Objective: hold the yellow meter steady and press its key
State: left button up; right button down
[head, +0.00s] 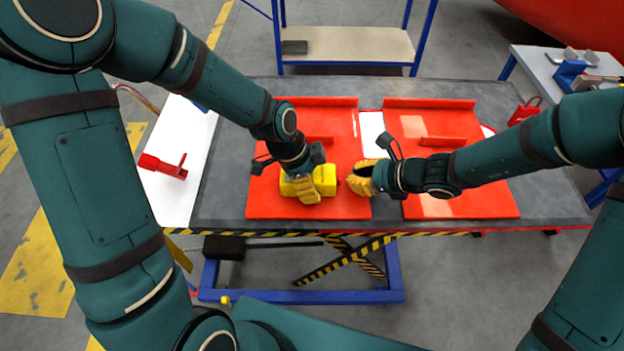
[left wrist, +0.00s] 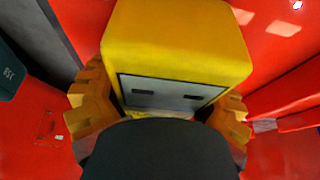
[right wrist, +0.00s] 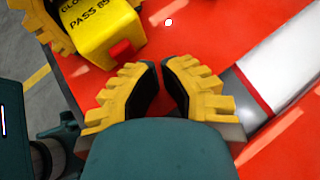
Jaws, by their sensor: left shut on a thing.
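The yellow meter (head: 322,180) sits on the left red panel (head: 345,207). My left gripper (head: 303,188) is shut on it from above. In the left wrist view the yellow meter (left wrist: 180,45) lies between the two fingers, with a grey plate with two dark slots facing the camera. In the right wrist view the meter (right wrist: 108,35) shows black lettering and a red key (right wrist: 121,50) on its near end. My right gripper (head: 360,178) is right of the meter, apart from it. Its fingers (right wrist: 160,68) are drawn nearly together, with a narrow gap and nothing held.
A second red panel (head: 460,207) lies to the right on the grey table (head: 225,190). Both panels have raised red ledges. A red part (head: 163,166) lies on the white surface at left, and a red block (head: 525,110) stands at the right.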

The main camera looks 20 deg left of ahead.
jog(key=shift+a, duration=0.1)
dwell(0.3)
jog(key=shift+s+a, duration=0.1)
jog(key=shift+a, duration=0.5)
dwell(0.4)
jog(key=shift+d, duration=0.65)
jog(key=shift+w+d, duration=0.3)
jog(key=shift+d, duration=0.65)
jog(key=shift+w+d, duration=0.35)
jog(key=shift+d, duration=0.65)
jog(key=shift+w+d, duration=0.3)
jog(key=shift+d, duration=0.65)
